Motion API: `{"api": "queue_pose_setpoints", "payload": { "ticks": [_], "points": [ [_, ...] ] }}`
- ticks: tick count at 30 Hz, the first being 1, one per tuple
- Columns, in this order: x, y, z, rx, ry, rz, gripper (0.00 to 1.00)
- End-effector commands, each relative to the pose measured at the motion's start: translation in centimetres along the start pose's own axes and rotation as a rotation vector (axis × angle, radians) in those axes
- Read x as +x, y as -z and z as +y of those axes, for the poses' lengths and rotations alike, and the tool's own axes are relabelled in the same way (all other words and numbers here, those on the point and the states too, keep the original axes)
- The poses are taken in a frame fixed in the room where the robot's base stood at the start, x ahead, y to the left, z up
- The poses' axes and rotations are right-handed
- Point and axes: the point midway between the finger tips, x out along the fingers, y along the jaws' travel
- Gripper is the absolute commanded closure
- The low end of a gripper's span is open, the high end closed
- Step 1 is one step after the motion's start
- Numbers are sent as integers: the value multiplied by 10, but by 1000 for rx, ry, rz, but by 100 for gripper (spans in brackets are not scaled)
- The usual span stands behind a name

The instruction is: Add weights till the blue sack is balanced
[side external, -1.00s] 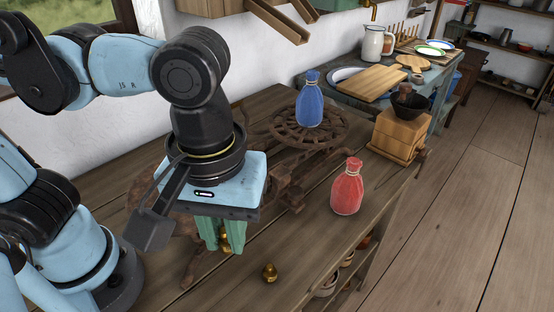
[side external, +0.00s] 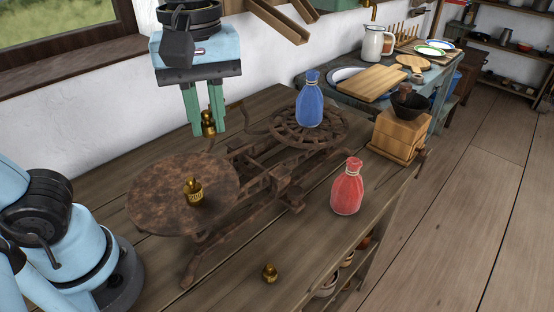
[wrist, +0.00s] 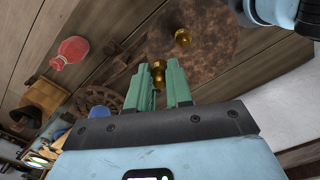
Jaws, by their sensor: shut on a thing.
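The blue sack (side external: 309,104) stands on the spoked far pan (side external: 338,136) of a rusty balance scale (side external: 257,190); it shows partly in the wrist view (wrist: 99,112). One brass weight (side external: 194,193) stands on the round near plate (side external: 150,200), and it shows in the wrist view (wrist: 182,37). My gripper (side external: 206,130) is shut on a second brass weight (side external: 208,118), raised behind the near plate and apart from it. That weight shows between the green fingers in the wrist view (wrist: 159,66). A third, smaller brass weight (side external: 270,272) is on the table. I cannot tell whether the scale is level.
A red sack (side external: 347,188) stands on the table (side external: 330,245) right of the scale. A wooden box with a dark bowl (side external: 398,140) is at the right end. The near plate has free room around its weight. The wall and window are behind my gripper.

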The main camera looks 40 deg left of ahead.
Motion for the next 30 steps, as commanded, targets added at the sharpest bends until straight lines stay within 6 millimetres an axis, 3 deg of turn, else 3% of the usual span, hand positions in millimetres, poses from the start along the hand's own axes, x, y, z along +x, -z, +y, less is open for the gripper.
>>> {"api": "queue_pose_setpoints", "payload": {
  "ticks": [1,6,15,22,30],
  "points": [
    [0,15,-4,-55,0,0,100],
    [0,52,-18,-193,0,0,100],
    [1,94,-45,-366,0,0,100],
    [38,91,-42,-351,0,0,100],
    [55,91,-42,-350,0,0,100]
  ]
}}
